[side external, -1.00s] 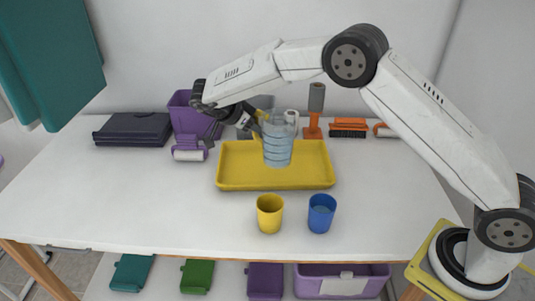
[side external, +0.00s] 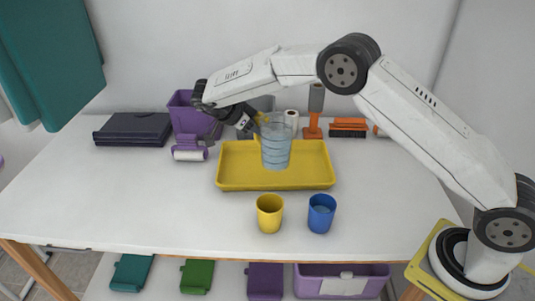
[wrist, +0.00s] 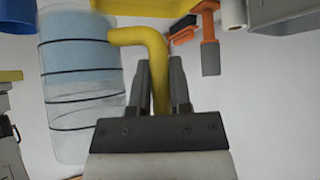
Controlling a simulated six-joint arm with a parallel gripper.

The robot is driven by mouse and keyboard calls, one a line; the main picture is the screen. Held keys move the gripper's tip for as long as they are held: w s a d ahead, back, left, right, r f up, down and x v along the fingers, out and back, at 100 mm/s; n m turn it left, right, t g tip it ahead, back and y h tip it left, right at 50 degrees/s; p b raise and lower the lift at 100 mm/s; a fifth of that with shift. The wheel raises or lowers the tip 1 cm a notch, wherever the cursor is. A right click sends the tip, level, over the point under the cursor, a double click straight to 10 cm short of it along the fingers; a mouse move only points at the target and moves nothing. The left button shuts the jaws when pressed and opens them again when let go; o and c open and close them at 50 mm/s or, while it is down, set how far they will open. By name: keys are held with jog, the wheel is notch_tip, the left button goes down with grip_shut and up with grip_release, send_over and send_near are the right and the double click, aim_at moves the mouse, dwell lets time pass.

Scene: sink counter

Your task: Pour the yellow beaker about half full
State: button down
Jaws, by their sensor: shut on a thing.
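My gripper (wrist: 158,90) is shut on the yellow handle (wrist: 150,48) of a clear pitcher with dark rings (side external: 276,148). The pitcher stands nearly upright over the yellow tray (side external: 228,178); I cannot tell whether it touches the tray. Pale blue liquid shows through its wall, also in the wrist view (wrist: 82,75). The yellow beaker (side external: 270,215) stands upright on the table in front of the tray, below the pitcher in the side view. Its inside looks plain yellow; I cannot tell its level.
A blue beaker (side external: 321,215) with some liquid inside stands right of the yellow one.

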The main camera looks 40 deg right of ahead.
jog(key=d+f+m+g+y, duration=0.3)
jog(key=d+f+m+g, duration=0.1)
jog(key=f+m, duration=0.3)
jog(key=shift+d+m+g, duration=0.3)
jog(key=shift+d+g, duration=0.1)
jog(key=shift+g, duration=0.1)
jog(key=shift+r, duration=0.2)
jog(key=shift+s+a+r+t, duration=0.15)
jog(key=shift+a+r+t, duration=0.05)
jog(key=shift+r+t, duration=0.25)
dwell(0.3)
jog(key=shift+r+m, duration=0.2)
jog(key=shift+m, duration=0.1)
jog(key=s+a+r+m+t+h, duration=0.1)
jog(key=s+a+r+t+h, duration=0.1)
jog(key=s+a+r+m+t+h, duration=0.2)
jog(key=r, duration=0.1)
jog(key=shift+s+h, duration=0.15)
jog(key=shift+h, duration=0.25)
jog(key=shift+s+a+r+m+t+h, duration=0.2)
jog(key=shift+r+m+t+h, duration=0.1)
jog(key=shift+r, duration=0.35)
dwell(0.6)
